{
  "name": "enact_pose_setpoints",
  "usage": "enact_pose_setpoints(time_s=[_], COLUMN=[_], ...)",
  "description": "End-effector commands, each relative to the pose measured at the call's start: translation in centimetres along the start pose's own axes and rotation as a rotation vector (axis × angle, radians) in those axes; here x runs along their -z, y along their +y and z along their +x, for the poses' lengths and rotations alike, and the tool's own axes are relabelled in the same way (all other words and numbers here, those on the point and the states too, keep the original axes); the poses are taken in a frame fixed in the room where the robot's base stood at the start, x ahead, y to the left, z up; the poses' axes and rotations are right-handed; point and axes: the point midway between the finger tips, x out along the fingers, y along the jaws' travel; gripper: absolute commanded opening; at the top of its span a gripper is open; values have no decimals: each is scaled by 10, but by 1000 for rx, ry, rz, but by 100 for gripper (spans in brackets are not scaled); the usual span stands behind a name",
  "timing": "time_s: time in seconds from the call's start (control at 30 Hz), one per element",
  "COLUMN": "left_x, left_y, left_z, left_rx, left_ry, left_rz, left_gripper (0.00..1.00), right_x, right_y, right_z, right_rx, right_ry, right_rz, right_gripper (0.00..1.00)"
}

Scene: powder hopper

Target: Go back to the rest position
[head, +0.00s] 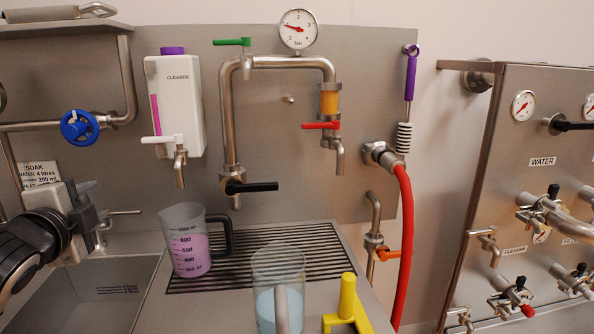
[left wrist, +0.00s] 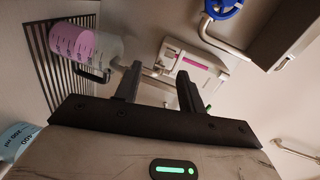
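My left gripper (head: 97,218) is at the left of the head view, above the sink. In the left wrist view its two fingers (left wrist: 158,88) stand apart with nothing between them. A clear measuring jug with pink liquid (head: 190,243) stands upright on the slotted drain grille, right of the gripper and apart from it; it also shows in the left wrist view (left wrist: 84,46). A second clear jug with pale blue liquid (head: 272,300) stands at the front, partly cut off by the frame. My right gripper is in neither view.
The sink (head: 98,300) lies below my left gripper. A blue valve wheel (head: 79,127) on a pipe and a white cleaner dispenser (head: 175,105) are on the wall behind. A yellow tool (head: 347,305) stands beside the front jug. A red hose (head: 404,240) hangs at the right.

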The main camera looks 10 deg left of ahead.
Motion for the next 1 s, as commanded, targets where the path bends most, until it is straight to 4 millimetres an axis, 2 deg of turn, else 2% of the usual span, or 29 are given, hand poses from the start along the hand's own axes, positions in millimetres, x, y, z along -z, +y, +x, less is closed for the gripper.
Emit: enact_pose_setpoints(time_s=[0.03, 0.13, 0.27, 0.37, 0.47, 0.5, 0.6, 0.7, 0.8, 1.0], left_x=[2, 6, 13, 20, 32, 36, 48, 57, 66, 84], left_y=[17, 48, 98, 147, 208, 232, 277, 309, 332, 364], left_z=[-1, -4, -14, -29, -59, -74, -111, -144, -175, -233], left_rx=[-37, -108, -223, -340, -494, -558, -689, -790, -875, -1013], left_ry=[-3, -12, -35, -69, -131, -164, -249, -330, -410, -572], left_rz=[-27, -86, -182, -282, -416, -472, -596, -694, -778, -923], left_gripper=[40, 40, 40, 40, 40, 40, 40, 40, 40, 40], right_x=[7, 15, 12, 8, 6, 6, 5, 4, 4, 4], right_y=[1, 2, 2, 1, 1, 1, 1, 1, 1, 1], right_z=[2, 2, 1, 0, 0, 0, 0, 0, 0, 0], right_rx=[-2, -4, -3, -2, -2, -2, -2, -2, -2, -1], right_ry=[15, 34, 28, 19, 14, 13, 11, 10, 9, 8], right_rz=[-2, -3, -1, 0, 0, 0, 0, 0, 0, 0], right_gripper=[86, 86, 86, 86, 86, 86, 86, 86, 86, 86])
